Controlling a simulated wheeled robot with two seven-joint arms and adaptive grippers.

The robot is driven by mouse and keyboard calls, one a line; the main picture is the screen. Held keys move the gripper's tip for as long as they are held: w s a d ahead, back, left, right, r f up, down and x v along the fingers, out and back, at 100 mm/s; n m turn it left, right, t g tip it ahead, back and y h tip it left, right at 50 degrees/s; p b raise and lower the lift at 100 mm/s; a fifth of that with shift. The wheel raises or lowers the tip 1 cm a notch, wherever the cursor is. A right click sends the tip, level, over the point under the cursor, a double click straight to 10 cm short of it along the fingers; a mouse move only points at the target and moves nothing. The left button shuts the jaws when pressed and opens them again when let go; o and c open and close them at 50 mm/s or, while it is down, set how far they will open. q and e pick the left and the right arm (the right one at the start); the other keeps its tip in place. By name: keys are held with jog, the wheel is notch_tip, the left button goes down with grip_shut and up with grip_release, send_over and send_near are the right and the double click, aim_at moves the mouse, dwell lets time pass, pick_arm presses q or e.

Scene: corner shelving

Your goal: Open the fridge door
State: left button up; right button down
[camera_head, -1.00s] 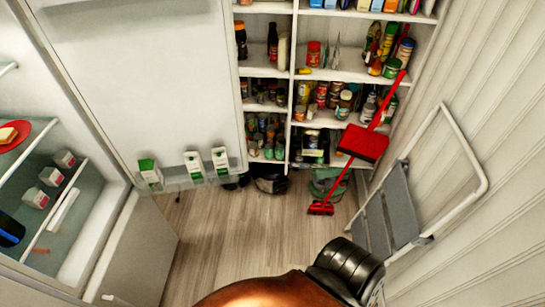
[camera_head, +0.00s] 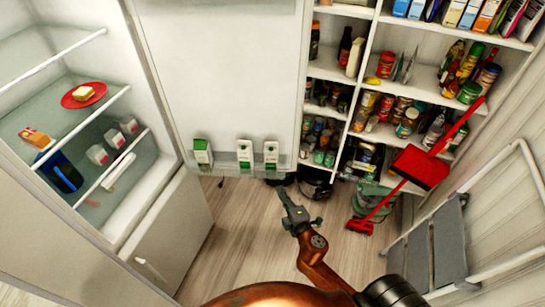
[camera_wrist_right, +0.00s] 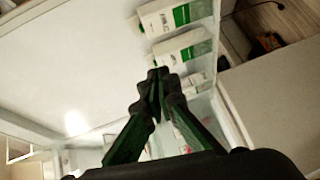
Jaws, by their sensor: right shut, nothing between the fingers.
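The fridge door (camera_head: 225,85) stands wide open in the head view, its inner side facing me. Several white and green cartons (camera_head: 245,155) stand in its clear lower rack, and they also show in the wrist view (camera_wrist_right: 182,48). The fridge interior (camera_head: 75,130) is exposed on the left, with glass shelves. My right gripper (camera_head: 289,205) is shut and empty, in front of and below the door rack in the head view. In the wrist view its fingers (camera_wrist_right: 158,82) meet near the cartons; whether they touch anything is unclear. My left gripper is out of view.
The shelves hold a red plate (camera_head: 84,95) with food and small cartons. A lower cabinet door (camera_head: 170,235) is closed. Pantry shelving (camera_head: 415,90) stands behind, with a red broom and dustpan (camera_head: 420,167). A folded step stool (camera_head: 440,250) leans at right.

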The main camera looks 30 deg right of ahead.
notch_tip(320, 180, up, 8)
jog(key=a+n+t, duration=0.1)
jog(key=t, duration=0.1)
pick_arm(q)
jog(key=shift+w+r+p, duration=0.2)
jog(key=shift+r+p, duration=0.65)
pick_arm(e)
jog(key=w+d, duration=0.3)
jog(key=w, duration=0.8)
jog(key=shift+w+d, duration=0.3)
jog(key=shift+d, duration=0.1)
jog(key=shift+f, duration=0.1)
